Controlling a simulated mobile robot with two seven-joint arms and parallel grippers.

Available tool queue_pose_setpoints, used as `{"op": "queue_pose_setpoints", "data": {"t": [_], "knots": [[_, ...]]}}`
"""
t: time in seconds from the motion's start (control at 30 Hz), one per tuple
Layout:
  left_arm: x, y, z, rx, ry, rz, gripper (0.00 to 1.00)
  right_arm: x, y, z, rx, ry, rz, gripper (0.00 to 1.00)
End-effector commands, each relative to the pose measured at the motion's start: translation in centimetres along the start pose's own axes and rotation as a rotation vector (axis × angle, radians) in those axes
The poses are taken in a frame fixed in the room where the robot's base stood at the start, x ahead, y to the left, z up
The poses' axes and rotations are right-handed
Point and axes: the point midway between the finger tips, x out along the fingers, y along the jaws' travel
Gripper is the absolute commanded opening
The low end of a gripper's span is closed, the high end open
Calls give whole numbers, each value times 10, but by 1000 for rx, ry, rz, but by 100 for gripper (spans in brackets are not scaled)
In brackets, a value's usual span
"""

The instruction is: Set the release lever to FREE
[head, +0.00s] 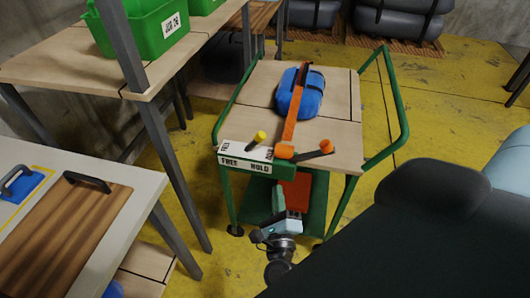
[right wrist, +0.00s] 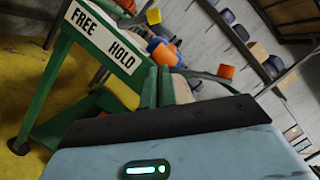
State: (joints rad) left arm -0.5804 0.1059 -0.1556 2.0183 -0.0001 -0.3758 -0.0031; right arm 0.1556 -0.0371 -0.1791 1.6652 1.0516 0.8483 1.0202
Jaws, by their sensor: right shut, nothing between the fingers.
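The release lever has a yellow knob (head: 260,136) and stands at the front edge of the green cart, above a white plate (head: 243,165) marked FREE at left and HOLD at right. The yellow knob also shows in the right wrist view (right wrist: 153,16), beyond the plate (right wrist: 103,36). My right gripper (head: 278,190) is shut and empty, low in front of the cart, below the plate and apart from the lever. My left gripper is out of view.
An orange handle (head: 326,147) sticks out right of the lever, by an orange strap (head: 291,128) over a blue roll (head: 298,95) on the cart top (head: 340,123). Tables stand at left with a green crate (head: 150,32). Yellow floor lies open right of the cart.

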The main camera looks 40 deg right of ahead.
Motion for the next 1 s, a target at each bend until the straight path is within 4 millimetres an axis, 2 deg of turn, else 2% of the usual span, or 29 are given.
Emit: {"op": "queue_pose_setpoints", "data": {"t": [0.23, 0.37, 0.9, 1.0], "knots": [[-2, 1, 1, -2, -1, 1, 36, 1, -1, 1, -3, -3, 0, 0], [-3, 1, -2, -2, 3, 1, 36, 10, -2, 2, -4, -5, -2, 0], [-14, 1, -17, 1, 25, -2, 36, 104, -3, 3, -6, -6, -2, 0], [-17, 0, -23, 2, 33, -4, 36, 114, -3, 16, -2, -6, -2, 0]]}}
